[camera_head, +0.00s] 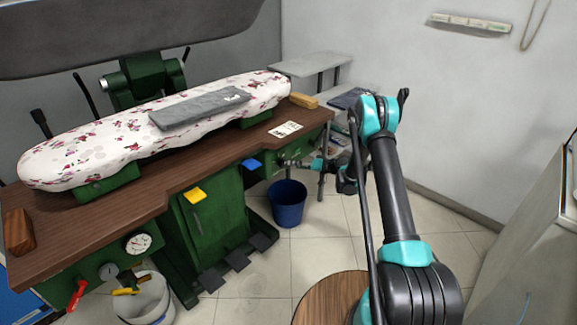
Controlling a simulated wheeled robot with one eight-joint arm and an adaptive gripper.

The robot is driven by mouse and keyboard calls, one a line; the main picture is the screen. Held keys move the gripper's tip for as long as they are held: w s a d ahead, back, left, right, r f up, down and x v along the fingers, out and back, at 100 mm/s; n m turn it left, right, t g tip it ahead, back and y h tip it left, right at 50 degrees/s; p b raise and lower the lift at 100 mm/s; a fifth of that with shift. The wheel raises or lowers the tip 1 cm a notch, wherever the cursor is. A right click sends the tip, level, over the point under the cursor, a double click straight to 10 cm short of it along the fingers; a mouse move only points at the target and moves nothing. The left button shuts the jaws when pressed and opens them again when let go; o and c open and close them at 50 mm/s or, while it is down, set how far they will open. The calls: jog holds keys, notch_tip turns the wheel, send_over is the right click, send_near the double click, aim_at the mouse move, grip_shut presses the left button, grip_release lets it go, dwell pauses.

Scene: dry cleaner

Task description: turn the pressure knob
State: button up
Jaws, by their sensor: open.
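A green garment press with a brown wooden table edge (110,243) fills the left of the view. My gripper (286,164) is open, close to the green front panel (262,185) under the table's right end. It is small in the picture, and I cannot tell if it touches anything. No pressure knob can be made out for certain; one near my gripper could be hidden behind it. A round white gauge (138,243) and a smaller dial (108,271) are on the press front at left, far from my gripper.
A blue bucket (287,205) stands on the floor below my gripper. A white bucket (150,302) stands at lower left, near a red lever (76,295). Pedals (238,260) stick out at the press foot. A round wooden top (325,300) is near me. Tiled floor lies clear between.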

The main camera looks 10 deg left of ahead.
jog(key=shift+v, duration=2.3)
jog(key=s+d+r+m+g+h, duration=0.1)
jog(key=s+d+r+h, duration=0.3)
jog(key=s+r, duration=0.55)
jog(key=s+d+r+m+h, duration=0.1)
jog(key=s+d+r+h, duration=0.2)
jog(key=s+d+r, duration=0.45)
jog(key=s+d+m+h, duration=0.1)
jog(key=s+d+h, duration=0.2)
jog(key=s, duration=1.2)
jog(key=s+d+m+h, duration=0.1)
jog(key=s+d+h, duration=0.2)
jog(key=s+d, duration=0.5)
jog(key=s, duration=0.7)
jog(key=shift+f+m+g, duration=0.3)
jog(key=shift+g, duration=0.1)
